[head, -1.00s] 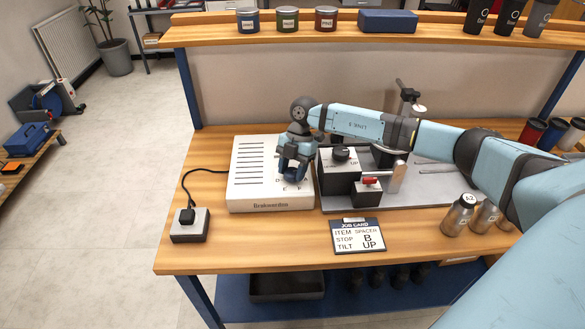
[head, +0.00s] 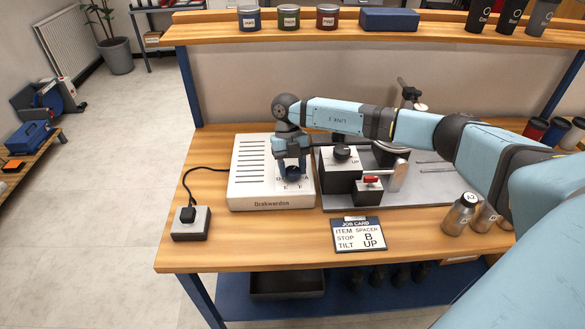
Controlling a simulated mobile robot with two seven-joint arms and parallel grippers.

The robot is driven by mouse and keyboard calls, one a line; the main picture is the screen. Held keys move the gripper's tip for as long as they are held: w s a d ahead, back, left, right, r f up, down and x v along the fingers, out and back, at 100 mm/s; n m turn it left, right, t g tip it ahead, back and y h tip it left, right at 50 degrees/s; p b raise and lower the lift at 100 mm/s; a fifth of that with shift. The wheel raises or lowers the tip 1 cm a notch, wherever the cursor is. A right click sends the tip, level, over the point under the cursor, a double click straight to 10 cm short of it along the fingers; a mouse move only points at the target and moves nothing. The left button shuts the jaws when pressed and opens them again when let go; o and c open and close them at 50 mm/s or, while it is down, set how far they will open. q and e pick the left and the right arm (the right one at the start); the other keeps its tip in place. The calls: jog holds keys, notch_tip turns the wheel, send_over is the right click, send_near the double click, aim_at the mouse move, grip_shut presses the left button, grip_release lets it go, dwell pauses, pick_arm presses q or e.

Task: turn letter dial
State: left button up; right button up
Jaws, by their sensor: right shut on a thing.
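My right gripper (head: 291,173) points down over the box's right part and is shut on the dark letter dial (head: 292,171). The gripper hides most of the dial and some letters; an E and an F show just in front of it. Which letter the dial points at cannot be told. The job card (head: 359,235) lies in front and reads item spacer, stop B, tilt up. My left gripper is not in view.
A dark fixture with a black knob (head: 342,153) and a red-handled block (head: 368,188) stand close right of the box, on a grey plate (head: 435,190).

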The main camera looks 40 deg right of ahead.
jog(key=shift+n, duration=0.4)
jog(key=o, duration=0.9)
jog(key=v, duration=1.4)
jog(key=shift+a+b, duration=0.2)
jog(key=shift+b, duration=0.1)
jog(key=shift+r, duration=0.1)
